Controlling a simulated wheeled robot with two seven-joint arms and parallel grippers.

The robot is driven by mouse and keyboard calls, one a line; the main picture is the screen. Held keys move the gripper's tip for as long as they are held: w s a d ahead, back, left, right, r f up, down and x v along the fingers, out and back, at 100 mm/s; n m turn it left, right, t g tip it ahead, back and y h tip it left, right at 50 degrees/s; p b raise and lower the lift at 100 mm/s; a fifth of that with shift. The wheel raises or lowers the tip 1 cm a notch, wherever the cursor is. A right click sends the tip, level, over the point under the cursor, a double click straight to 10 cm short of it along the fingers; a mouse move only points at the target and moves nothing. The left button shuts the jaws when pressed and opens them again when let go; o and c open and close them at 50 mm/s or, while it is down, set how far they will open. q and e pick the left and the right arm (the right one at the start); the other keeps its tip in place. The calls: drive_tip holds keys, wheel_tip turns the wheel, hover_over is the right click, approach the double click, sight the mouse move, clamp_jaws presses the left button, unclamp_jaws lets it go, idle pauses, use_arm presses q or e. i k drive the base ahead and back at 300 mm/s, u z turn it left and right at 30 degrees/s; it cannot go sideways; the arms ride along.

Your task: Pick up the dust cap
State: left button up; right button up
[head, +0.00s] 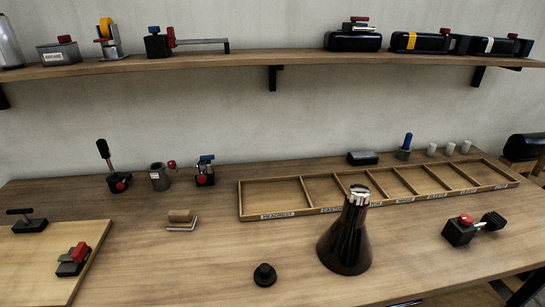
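A small round black cap (265,275) with a raised knob lies on the wooden table (215,265) near its front edge, left of centre. It looks like the dust cap, but no label on it can be read. A dark glossy cone (343,245) with a chrome top stands upright to its right, apart from it. Neither of my grippers shows in the head view.
A wooden tray (258,218) with several labelled compartments lies behind the cone. A light board (45,265) with clamps is at the left. A black block with a red knob (460,230) sits at the right. A loaded shelf (240,62) hangs above. Table around the cap is clear.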

sight(265, 275)
drive_tip(key=u, duration=3.25)
drive_tip(key=k, duration=2.05)
drive_tip(key=z, duration=2.45)
